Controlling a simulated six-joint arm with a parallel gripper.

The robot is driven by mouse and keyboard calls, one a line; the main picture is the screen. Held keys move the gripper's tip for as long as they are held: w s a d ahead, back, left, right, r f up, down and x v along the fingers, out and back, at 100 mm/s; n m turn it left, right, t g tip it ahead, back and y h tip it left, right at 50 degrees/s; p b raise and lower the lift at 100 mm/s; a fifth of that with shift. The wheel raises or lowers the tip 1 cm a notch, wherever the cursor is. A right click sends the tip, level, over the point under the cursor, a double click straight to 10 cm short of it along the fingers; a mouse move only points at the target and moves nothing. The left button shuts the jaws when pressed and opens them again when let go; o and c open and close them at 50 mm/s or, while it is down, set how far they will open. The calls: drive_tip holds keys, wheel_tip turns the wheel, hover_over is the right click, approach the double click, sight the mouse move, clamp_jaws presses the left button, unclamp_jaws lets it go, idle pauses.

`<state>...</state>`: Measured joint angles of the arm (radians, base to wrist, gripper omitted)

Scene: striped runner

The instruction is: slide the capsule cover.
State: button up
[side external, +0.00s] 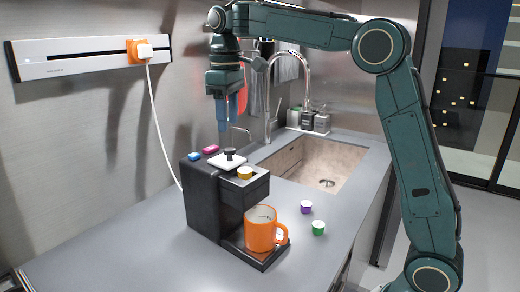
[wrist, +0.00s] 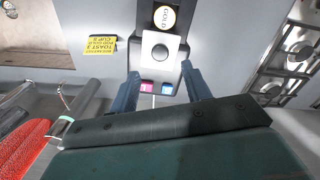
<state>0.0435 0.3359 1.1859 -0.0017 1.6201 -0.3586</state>
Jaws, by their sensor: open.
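The capsule cover (side external: 226,163) is a white square plate with a dark round knob (side external: 229,152), on top of the black coffee machine (side external: 203,195). A gold capsule (side external: 244,173) sits uncovered in the machine's top, on the mug side of the cover. In the wrist view the cover (wrist: 148,66) lies just ahead of my fingers, and the capsule (wrist: 164,17), lettered "GOLD", is beyond it. My gripper (side external: 222,127) points down above the machine, clear of the knob. Its blue fingers are apart in the wrist view (wrist: 161,80), with nothing held between them.
An orange mug (side external: 261,235) stands on the machine's drip tray. Blue (side external: 194,156) and pink (side external: 210,149) buttons are behind the cover. Purple (side external: 306,207) and green (side external: 318,228) capsules lie on the counter. A sink (side external: 328,165) is behind. A yellow note (wrist: 100,49) lies beside the machine.

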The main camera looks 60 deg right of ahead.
sight(230, 149)
drive_tip(key=shift+f, duration=3.4)
clamp_jaws()
